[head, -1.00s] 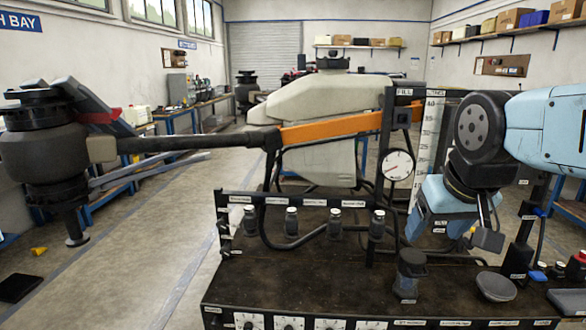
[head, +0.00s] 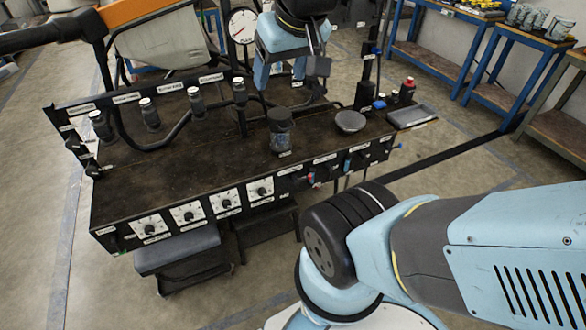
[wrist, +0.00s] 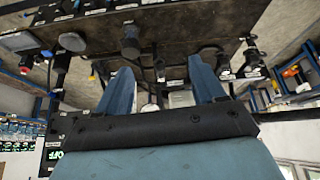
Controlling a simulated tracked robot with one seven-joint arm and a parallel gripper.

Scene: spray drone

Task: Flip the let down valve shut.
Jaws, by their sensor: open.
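The dark bench (head: 180,165) carries a front panel with several small labelled valves at its right part. One has a red and blue handle (head: 312,178) and another a blue one (head: 347,164). Their labels are too small to read, so I cannot tell which is the let down valve. My gripper (head: 282,72) is over the back of the bench, behind a dark jar (head: 281,130), apart from the front valves. In the wrist view its two blue fingers (wrist: 160,82) are spread with nothing between them. That view shows the bench upside down at the top.
Several capped fittings (head: 150,115) stand along a back rail, and a round gauge (head: 242,25) rises behind. A grey bowl (head: 350,121) sits right of the jar. Dial knobs (head: 188,213) line the front panel at left.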

